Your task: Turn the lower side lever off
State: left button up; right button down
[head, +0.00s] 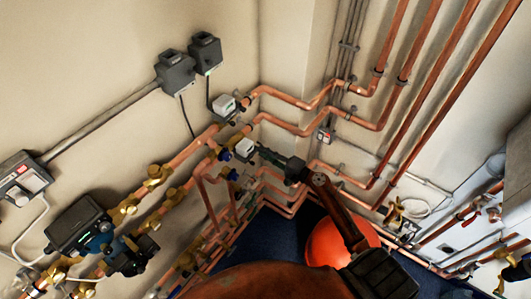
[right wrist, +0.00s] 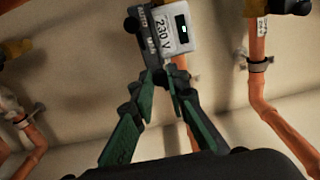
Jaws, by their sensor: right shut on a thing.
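The lower white valve actuator box (head: 243,149) sits on the lower copper pipe run near the wall corner. In the right wrist view it is a pale box (right wrist: 176,30) marked "230 V", with a black side part (right wrist: 148,35). My right gripper (head: 260,150) reaches in from the right to this box. In the right wrist view its green fingers (right wrist: 167,78) converge at the box's lower black side edge, shut on what appears to be the side lever. The lever is mostly hidden by the fingertips, so its angle cannot be told. My left gripper is not in view.
A similar upper actuator box (head: 224,105) stands just above. Copper pipes (head: 290,128) run close by on both walls. Brass valves (head: 158,173) and a dark pump (head: 80,228) are at left. An orange-red rounded vessel (head: 325,245) is below my right arm.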

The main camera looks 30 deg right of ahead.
dwell(0.3)
jog(key=c, duration=1.9)
grip_release()
jog(key=v, duration=1.2)
